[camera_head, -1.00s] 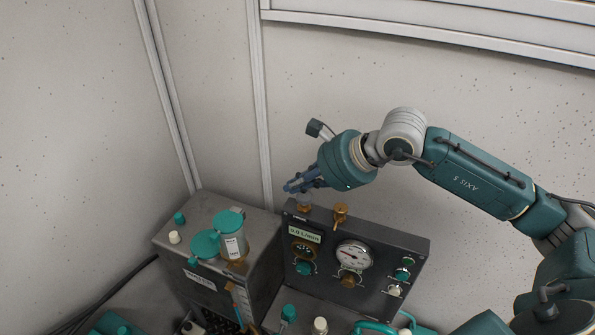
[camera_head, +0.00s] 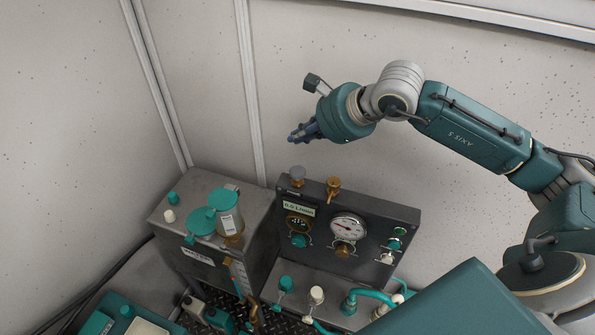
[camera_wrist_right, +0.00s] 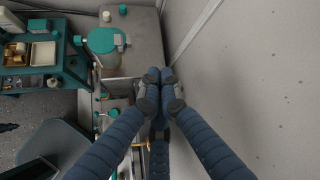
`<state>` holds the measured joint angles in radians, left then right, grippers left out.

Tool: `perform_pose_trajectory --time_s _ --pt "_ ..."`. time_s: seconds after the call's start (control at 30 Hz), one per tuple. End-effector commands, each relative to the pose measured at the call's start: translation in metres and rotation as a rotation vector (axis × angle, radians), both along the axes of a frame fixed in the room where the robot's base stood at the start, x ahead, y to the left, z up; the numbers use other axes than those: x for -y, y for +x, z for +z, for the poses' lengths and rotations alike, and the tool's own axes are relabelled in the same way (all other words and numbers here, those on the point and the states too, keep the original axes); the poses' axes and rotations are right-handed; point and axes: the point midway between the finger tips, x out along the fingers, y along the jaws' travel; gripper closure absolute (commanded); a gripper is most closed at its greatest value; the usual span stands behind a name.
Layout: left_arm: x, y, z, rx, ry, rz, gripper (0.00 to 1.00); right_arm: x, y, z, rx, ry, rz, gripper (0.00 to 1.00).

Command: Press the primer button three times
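A round grey-capped button on a brass stem (camera_head: 297,174) stands on the top left of the dark gauge panel (camera_head: 385,215). It seems to be the primer button, but I can read no label on it. My right gripper (camera_head: 297,135) is above this button, clear of it, with its fingers pointing left. In the right wrist view the blue fingers (camera_wrist_right: 161,78) are drawn together at the tips, with nothing seen between them. The fingers hide what lies behind them in that view. My left gripper is in neither view.
A brass fitting (camera_head: 333,188) stands beside the button. The panel has a white dial gauge (camera_head: 348,226) and several knobs. A grey metal box (camera_head: 184,196) with a teal-lidded canister (camera_head: 226,217) is on the left.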

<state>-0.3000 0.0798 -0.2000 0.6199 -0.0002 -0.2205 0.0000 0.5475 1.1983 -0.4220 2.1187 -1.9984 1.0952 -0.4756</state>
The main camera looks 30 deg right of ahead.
Motion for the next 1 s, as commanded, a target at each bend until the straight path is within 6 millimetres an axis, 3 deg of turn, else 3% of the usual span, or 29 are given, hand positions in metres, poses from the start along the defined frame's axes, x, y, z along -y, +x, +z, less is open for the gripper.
perform_pose_trajectory --time_s 0.33,0.4,0.5,1.0 --pt "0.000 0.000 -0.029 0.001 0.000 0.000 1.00 0.000 -0.001 -0.053 -0.003 0.000 -0.001 1.00" --pt "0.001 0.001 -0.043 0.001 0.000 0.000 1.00 0.000 0.000 -0.065 0.000 -0.001 -0.001 1.00" --pt "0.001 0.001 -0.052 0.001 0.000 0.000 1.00 0.000 0.000 -0.072 0.000 -0.001 -0.001 1.00" --pt "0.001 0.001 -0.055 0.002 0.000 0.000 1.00 0.000 0.000 -0.075 0.000 -0.001 -0.001 1.00"
